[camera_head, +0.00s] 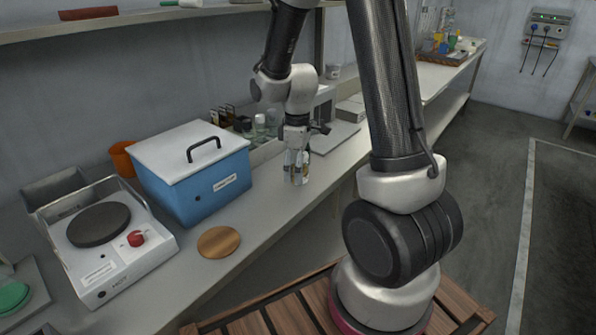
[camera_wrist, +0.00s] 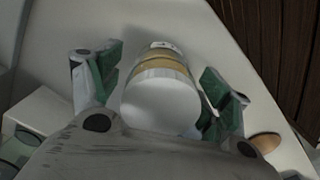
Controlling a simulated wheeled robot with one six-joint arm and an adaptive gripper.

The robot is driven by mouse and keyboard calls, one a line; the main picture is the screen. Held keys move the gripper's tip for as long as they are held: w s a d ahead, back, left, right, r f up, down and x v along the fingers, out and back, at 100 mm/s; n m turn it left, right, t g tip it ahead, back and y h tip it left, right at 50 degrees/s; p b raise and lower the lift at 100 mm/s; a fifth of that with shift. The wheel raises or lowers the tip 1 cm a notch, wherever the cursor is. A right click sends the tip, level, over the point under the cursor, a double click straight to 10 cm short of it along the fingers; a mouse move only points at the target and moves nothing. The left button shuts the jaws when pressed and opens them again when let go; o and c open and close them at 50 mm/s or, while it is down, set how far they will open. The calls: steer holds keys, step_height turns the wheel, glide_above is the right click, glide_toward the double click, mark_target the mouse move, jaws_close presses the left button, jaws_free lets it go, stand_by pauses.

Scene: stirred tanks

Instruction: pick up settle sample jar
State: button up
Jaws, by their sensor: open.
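The settle sample jar (camera_head: 296,172) stands upright on the bench under my gripper (camera_head: 297,152). It looks clear, with something yellowish inside. In the wrist view the jar (camera_wrist: 163,95) shows a broad white top and an amber band behind it. My gripper (camera_wrist: 160,85) is open, with one green-padded finger on each side of the jar. Gaps show between the pads and the jar, the right one narrower. The upper part of the jar is partly hidden by the fingers in the head view.
A blue box (camera_head: 206,187) with a white lid stands left of the jar. A round wooden disc (camera_head: 218,241) and a hotplate (camera_head: 103,240) lie nearer. Several bottles (camera_head: 262,127) stand behind the jar. The bench is clear between disc and jar.

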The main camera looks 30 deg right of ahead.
steer(key=c, duration=1.2)
steer(key=shift+r, duration=0.1)
